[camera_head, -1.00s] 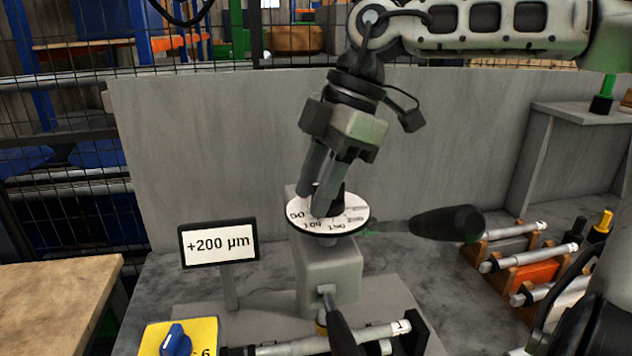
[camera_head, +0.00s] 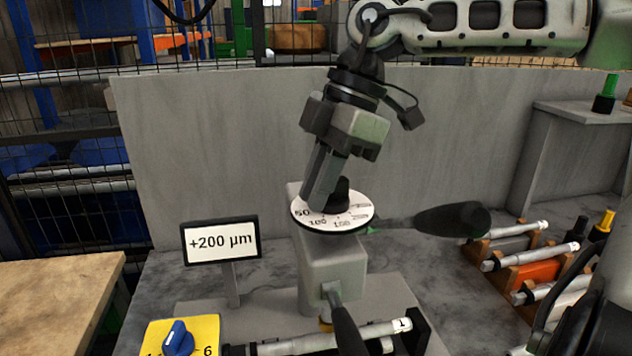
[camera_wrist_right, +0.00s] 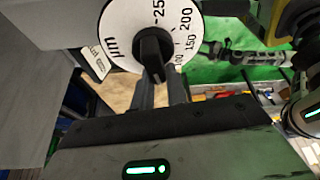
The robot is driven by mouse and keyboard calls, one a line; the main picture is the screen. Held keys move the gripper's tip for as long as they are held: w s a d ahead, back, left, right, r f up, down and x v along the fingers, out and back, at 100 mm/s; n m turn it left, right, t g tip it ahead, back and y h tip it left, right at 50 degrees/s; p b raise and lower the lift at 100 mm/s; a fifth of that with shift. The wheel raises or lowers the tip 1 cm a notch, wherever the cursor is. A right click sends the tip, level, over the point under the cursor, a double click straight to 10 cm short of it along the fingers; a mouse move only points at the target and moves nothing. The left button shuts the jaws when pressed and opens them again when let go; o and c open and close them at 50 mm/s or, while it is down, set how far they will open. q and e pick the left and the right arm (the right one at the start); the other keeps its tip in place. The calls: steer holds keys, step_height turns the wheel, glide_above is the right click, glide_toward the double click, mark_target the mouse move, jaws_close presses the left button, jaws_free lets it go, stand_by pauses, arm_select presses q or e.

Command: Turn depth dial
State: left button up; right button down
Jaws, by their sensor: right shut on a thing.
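The depth dial is a white disc (camera_head: 330,222) with black numbers and a black knob (camera_head: 341,193) at its centre. It sits on top of a grey post. My right gripper (camera_head: 322,196) comes down from above, with its fingers shut on the knob. The right wrist view shows the knob (camera_wrist_right: 153,55) with a finger on either side, and 150, 200 and -25 on the disc (camera_wrist_right: 122,22). A display (camera_head: 221,240) left of the post reads +200 µm.
A black-handled lever (camera_head: 450,221) sticks out to the right, close under the disc. A yellow plate with a blue knob (camera_head: 177,337) is at the front left. Shafts on orange-and-brown racks (camera_head: 535,270) stand at the right. A grey wall (camera_head: 210,150) rises behind.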

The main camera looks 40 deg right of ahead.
steer(key=shift+d+f, duration=0.1)
steer(key=shift+d, duration=0.05)
steer(key=n+g, duration=0.1)
steer(key=n, duration=0.2)
steer(key=s+n+g, duration=0.1)
steer(key=n, duration=0.1)
steer(key=shift+n, duration=0.4)
steer(key=n, duration=0.2)
steer(key=n+g, duration=0.1)
steer(key=n, duration=0.1)
steer(key=n+g+h, duration=0.1)
steer(key=n, duration=0.1)
steer(key=shift+s+d, duration=0.2)
steer(key=shift+s, duration=0.15)
steer(key=n, duration=0.2)
steer(key=n+g+h, duration=0.1)
steer(key=n, duration=0.1)
steer(key=n+h, duration=0.1)
steer(key=shift+s+d+n, duration=0.2)
steer(key=shift+d+n, duration=0.1)
steer(key=shift+n, duration=0.1)
steer(key=n+h, duration=0.1)
steer(key=n, duration=0.1)
steer(key=d+n+h, duration=0.1)
steer(key=n, duration=0.2)
steer(key=shift+g, duration=0.3)
steer(key=shift+n, duration=0.4)
